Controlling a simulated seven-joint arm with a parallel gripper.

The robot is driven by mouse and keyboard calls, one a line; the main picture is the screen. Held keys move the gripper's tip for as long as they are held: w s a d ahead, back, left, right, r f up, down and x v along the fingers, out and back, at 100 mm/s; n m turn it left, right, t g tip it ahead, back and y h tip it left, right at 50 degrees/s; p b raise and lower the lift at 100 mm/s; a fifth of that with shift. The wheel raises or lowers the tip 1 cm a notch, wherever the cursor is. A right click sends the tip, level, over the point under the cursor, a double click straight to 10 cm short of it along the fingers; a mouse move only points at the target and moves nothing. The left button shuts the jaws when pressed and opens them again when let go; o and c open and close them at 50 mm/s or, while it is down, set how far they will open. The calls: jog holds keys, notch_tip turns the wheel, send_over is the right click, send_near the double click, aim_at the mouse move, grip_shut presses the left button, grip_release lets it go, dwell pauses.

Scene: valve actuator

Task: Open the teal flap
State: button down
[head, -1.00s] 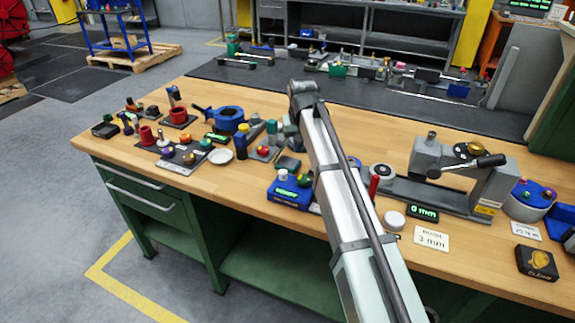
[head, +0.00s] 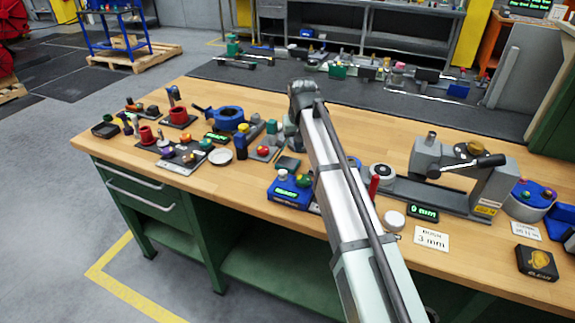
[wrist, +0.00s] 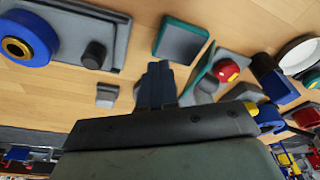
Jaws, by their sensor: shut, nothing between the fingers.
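A dark grey square piece with a teal rim (wrist: 180,40) lies on the bench in the wrist view, just above my fingers. A narrow teal panel (wrist: 200,70), seen almost edge-on and tilted, stands just right of my fingers; I cannot tell whether it joins the square piece. The square piece shows in the head view as a small dark block (head: 288,164) left of my arm. My gripper (wrist: 158,82) is shut and empty, its fingertips beside the teal panel. I cannot tell if they touch it. In the head view my arm hides the fingers.
A blue ring-shaped part (wrist: 28,38) and a grey base with a black knob (wrist: 94,54) lie left of the fingers. A blue box (head: 290,190) stands left of my arm.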

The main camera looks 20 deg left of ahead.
aim_at(281, 144)
jog(key=shift+f, duration=0.35)
jog(key=shift+f, duration=1.2)
jog(key=shift+f, duration=0.15)
jog(key=shift+a, duration=3)
jog(key=shift+d, duration=1.55)
notch_tip(281, 144, up, 8)
dwell(0.8)
dwell(0.3)
